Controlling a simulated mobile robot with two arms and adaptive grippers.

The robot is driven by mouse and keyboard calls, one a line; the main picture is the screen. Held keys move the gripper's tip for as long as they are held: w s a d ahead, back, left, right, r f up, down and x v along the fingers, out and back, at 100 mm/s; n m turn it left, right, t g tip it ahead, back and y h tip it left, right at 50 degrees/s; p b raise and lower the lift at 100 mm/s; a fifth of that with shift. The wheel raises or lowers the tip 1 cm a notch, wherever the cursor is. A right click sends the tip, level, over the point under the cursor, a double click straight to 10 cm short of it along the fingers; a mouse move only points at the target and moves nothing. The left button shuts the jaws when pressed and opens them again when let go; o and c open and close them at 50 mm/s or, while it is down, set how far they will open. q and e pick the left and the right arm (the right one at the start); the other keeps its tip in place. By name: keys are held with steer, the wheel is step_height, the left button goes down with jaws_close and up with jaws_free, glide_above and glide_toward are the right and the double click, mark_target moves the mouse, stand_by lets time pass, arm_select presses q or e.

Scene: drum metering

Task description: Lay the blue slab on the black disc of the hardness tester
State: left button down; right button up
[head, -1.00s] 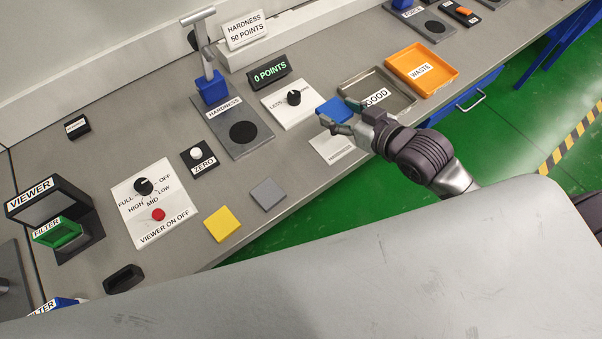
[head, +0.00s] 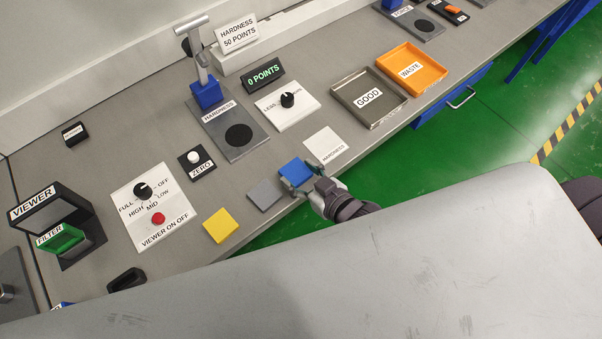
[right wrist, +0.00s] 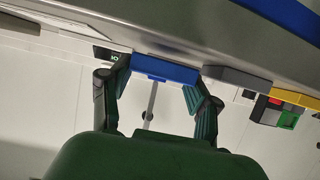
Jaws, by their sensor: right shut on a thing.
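The blue slab (head: 295,172) is between the fingers of my right gripper (head: 301,181), near the bench's front edge beside the grey slab. The right wrist view shows the blue slab (right wrist: 165,70) edge-on between the two green fingers (right wrist: 160,92), which are shut on its sides. I cannot tell how far it is above the bench. The hardness tester (head: 220,122) stands further back to the left, with its black disc (head: 239,136) bare on the grey plate and a blue head (head: 206,94) on a post behind. My left gripper is not in view.
A grey slab (head: 265,194) and a yellow slab (head: 220,225) lie left of the gripper. The ZERO button (head: 194,158) and dial panel (head: 288,103) flank the tester plate. GOOD (head: 362,112) and WASTE (head: 425,77) trays stand right.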

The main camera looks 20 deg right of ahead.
steer(key=shift+f, duration=0.2)
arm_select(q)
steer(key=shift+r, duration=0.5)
arm_select(e)
steer(key=shift+f, duration=0.25)
steer(key=shift+f, duration=0.15)
steer(key=o, duration=1.2)
steer(key=shift+c, duration=0.2)
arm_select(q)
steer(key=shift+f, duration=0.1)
